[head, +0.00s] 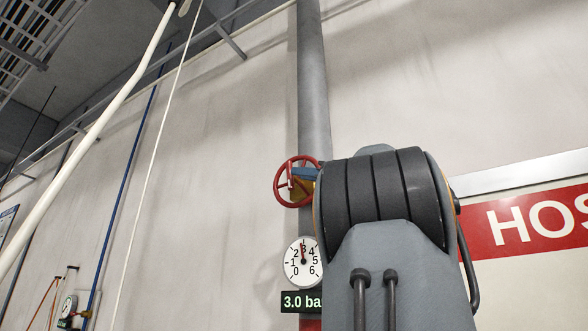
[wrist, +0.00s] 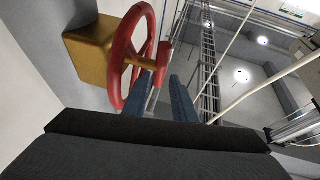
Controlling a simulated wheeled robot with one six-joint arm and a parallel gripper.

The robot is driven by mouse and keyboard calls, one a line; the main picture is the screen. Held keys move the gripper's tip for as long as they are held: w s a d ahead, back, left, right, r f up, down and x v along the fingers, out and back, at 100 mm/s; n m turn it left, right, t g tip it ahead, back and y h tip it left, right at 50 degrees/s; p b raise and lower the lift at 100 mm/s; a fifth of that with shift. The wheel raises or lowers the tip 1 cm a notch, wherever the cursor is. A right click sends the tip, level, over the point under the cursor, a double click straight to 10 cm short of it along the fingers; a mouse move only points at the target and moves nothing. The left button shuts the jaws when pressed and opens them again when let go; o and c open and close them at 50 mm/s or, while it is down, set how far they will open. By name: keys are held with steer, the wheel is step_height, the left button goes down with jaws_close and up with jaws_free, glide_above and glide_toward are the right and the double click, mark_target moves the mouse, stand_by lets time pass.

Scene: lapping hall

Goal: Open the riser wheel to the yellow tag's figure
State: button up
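The red riser wheel (head: 297,182) is on the grey vertical pipe, partly hidden by my arm. In the wrist view the wheel (wrist: 122,62) stands in front of a brass-coloured valve body (wrist: 88,50), with a red knob (wrist: 164,56) on its rim side. My gripper (wrist: 169,82) has its two blue fingers apart, just right of the wheel. The knob is near the fingertips; I cannot tell whether it lies between them or touches. A round gauge (head: 303,262) below the wheel points at about 3, and its display (head: 301,302) reads 3.0 ba, cut off by my arm. I see no yellow tag.
The grey pipe (head: 313,75) runs up the pale wall. A red and white sign (head: 530,225) is right of my arm. A white pole (head: 95,130) and thin cables cross the left side. Another gauge (head: 69,306) is at lower left.

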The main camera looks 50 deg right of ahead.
steer(key=p+x, duration=0.2)
steer(key=x, duration=0.2)
steer(key=shift+w, duration=0.2)
jaws_close()
